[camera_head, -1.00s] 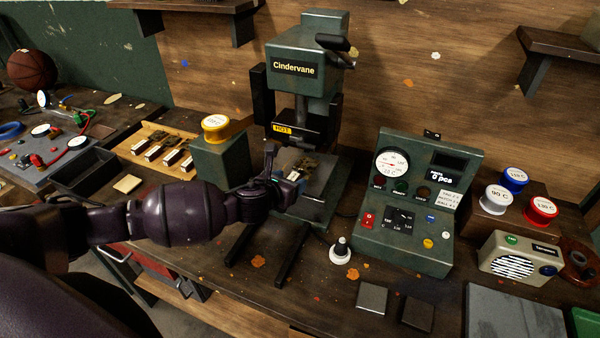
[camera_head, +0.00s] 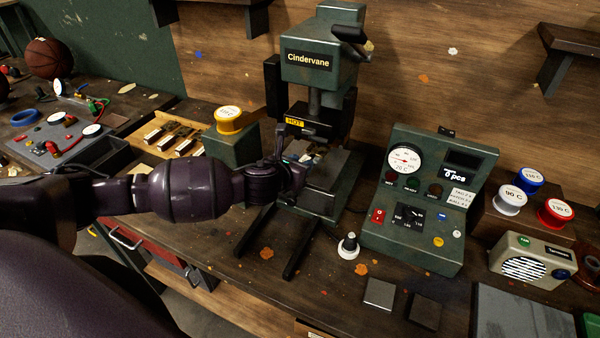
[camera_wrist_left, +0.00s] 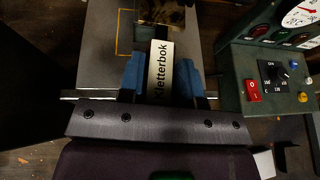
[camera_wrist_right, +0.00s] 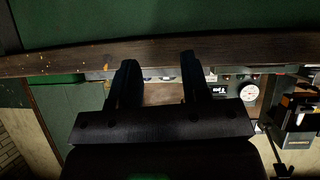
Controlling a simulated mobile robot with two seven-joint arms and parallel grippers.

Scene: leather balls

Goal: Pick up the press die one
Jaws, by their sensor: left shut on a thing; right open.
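A block with a pale top lettered "Kletterbok" (camera_wrist_left: 160,72) is between the blue-padded fingers of my left gripper (camera_wrist_left: 161,76) in the left wrist view. My left gripper is shut on this block; no number shows on it, so I cannot tell which die it is. In the head view my left gripper (camera_head: 292,160) is at the front of the green "Cindervane" press (camera_head: 318,75), over its bed, and mostly hides the block. Several similar blocks (camera_head: 184,146) lie in a wooden rack (camera_head: 205,129) to the left. My right gripper (camera_wrist_right: 158,72) is open and empty in the right wrist view.
A yellow-topped spool (camera_head: 229,120) stands on a green box left of the press. A green control box (camera_head: 425,225) is to the right, with a black-and-white knob (camera_head: 349,246) before it. A "HOT" label (camera_head: 295,123) marks the press head.

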